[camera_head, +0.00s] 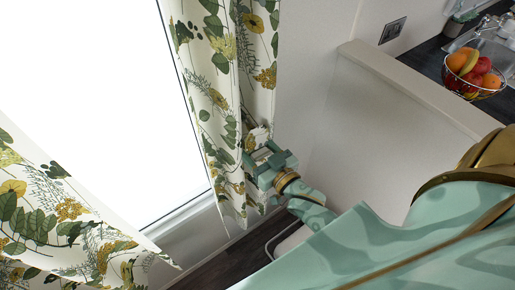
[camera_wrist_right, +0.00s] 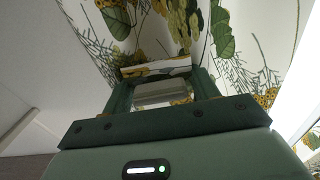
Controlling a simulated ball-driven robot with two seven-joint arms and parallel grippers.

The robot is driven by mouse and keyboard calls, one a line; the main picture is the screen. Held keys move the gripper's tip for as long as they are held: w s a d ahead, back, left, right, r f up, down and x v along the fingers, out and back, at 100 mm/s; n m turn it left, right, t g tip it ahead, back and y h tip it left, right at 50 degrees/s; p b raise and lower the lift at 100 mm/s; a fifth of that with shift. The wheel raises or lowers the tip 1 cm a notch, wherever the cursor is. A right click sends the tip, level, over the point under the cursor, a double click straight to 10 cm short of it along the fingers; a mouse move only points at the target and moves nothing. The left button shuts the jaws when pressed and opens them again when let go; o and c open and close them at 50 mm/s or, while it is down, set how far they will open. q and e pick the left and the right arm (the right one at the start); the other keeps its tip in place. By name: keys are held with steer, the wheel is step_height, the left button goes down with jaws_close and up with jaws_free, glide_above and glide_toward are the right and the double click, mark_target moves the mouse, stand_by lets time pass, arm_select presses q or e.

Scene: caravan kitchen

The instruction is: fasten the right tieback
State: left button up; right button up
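The right curtain (camera_head: 232,80), white with green leaves and yellow flowers, hangs beside the bright window. My right gripper (camera_head: 266,158) is at its right edge, low down. In the right wrist view the two green fingers (camera_wrist_right: 162,82) stand apart. A patterned, pale-edged strip (camera_wrist_right: 155,68) spans between their tips; I cannot tell if it is the tieback or a curtain fold, or whether it is gripped. A small white piece (camera_head: 259,133) shows just above the gripper in the head view. No fastened band is clearly visible around the curtain. My left gripper is not in view.
The left curtain (camera_head: 60,215) spreads across the lower left. A pale partition (camera_head: 405,85) stands to the right, with a fruit basket (camera_head: 473,75) and a sink (camera_head: 490,45) behind it. A wall socket (camera_head: 392,30) is on the back wall. Dark floor (camera_head: 225,265) shows below.

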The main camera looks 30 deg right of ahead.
steer(key=c, duration=0.9)
steer(key=shift+a+r+m+p, duration=0.25)
steer(key=shift+a+m+p, duration=0.35)
steer(key=shift+m+p, duration=0.4)
steer(key=shift+c, duration=0.2)
steer(key=a+r+m+p, duration=0.6)
steer(key=r+m+p, duration=0.1)
steer(key=m+p, duration=0.7)
steer(key=shift+s+r+m, duration=0.15)
steer(key=shift+s+m, duration=0.15)
steer(key=shift+m, duration=0.5)
steer(key=shift+a, duration=0.15)
steer(key=o, duration=1.3)
